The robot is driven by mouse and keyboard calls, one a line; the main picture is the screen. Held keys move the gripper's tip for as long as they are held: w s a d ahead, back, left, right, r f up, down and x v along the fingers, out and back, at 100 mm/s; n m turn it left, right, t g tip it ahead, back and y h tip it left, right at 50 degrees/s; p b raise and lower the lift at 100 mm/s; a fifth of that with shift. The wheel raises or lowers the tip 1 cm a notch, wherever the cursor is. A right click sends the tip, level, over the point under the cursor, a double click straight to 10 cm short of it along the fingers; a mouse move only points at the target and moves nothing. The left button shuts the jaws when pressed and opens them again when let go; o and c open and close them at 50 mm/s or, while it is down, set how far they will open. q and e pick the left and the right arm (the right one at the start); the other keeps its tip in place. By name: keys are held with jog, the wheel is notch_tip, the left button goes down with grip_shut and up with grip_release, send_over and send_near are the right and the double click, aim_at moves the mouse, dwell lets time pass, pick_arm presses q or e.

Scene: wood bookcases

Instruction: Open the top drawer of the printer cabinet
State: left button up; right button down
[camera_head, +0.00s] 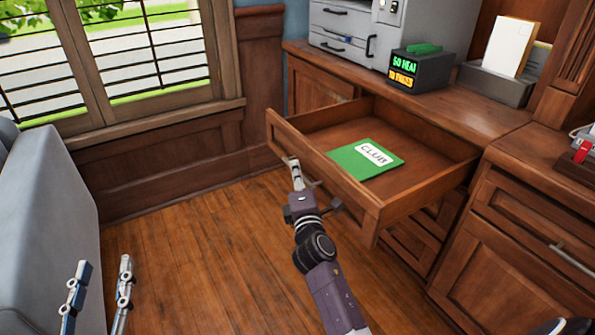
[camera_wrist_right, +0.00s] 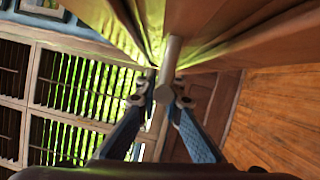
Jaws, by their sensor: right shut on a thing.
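The top drawer (camera_head: 350,187) of the wooden printer cabinet is pulled well out. A green folder marked CLUB (camera_head: 365,159) lies inside it. My right gripper (camera_head: 299,172) is at the front of the drawer, near its left end. In the right wrist view, its two fingers (camera_wrist_right: 163,95) are shut on a grey metal drawer handle (camera_wrist_right: 172,53). The handle is mostly hidden in the head view. My left gripper (camera_head: 98,291) is low at the left, its two fingers apart and empty, away from the drawer.
A grey printer (camera_head: 352,35), a dark display box (camera_head: 419,68) and a paper tray (camera_head: 498,84) stand on the cabinet top. A grey seat (camera_head: 45,190) is at the left. Wooden floor (camera_head: 200,240) is clear between seat and cabinet. Another cabinet (camera_head: 520,235) stands at the right.

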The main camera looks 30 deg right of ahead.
jog(key=shift+f, duration=0.1)
jog(key=c, duration=2.1)
grip_release()
jog(key=shift+v, duration=3.8)
